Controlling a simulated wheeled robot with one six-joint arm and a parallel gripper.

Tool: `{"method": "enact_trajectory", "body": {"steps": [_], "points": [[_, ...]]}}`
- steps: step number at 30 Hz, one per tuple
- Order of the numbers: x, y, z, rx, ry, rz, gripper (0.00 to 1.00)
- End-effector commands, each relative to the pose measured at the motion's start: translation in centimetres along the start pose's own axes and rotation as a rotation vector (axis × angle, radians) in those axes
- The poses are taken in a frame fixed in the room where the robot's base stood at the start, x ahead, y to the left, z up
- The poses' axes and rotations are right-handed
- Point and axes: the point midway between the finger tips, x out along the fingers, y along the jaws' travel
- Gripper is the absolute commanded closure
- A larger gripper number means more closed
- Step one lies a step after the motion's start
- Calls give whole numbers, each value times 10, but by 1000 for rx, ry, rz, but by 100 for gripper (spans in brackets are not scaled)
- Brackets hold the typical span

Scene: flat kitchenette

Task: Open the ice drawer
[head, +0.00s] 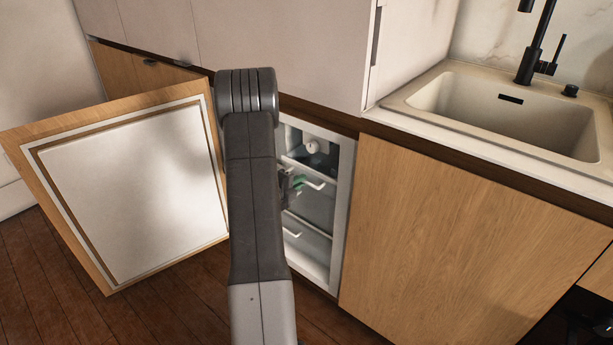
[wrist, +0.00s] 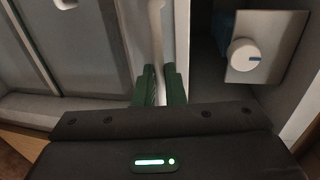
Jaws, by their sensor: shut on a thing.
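The freezer compartment (head: 340,205) stands open under the counter, with an upper drawer and a lower drawer (head: 312,250) inside. My gripper (head: 298,184) is at the upper drawer, and my arm hides the left part of the compartment. In the wrist view, the green fingers of my gripper (wrist: 159,85) sit on both sides of a pale bar, the upper drawer's handle (wrist: 156,35), and are shut on it. The handle also shows in the head view (head: 314,183). No label marks which drawer is for ice. I cannot tell whether the upper drawer is pulled out.
The compartment's wood-framed door (head: 130,195) is swung wide open at the left. A round white knob (wrist: 243,54) is on a panel above the drawer. A closed wooden cabinet (head: 450,230) stands at the right, below the sink (head: 500,105). Wooden floor (head: 165,310) lies in front.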

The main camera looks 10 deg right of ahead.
Motion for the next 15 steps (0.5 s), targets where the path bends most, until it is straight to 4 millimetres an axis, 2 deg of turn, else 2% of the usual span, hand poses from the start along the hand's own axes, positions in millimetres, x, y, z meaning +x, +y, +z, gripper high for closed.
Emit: {"method": "enact_trajectory", "body": {"steps": [1, 6, 15], "points": [[-14, 2, 1, -5, -5, 3, 100], [-57, 10, 2, -6, -7, 3, 100], [-121, 23, 1, -4, -6, 2, 100]]}}
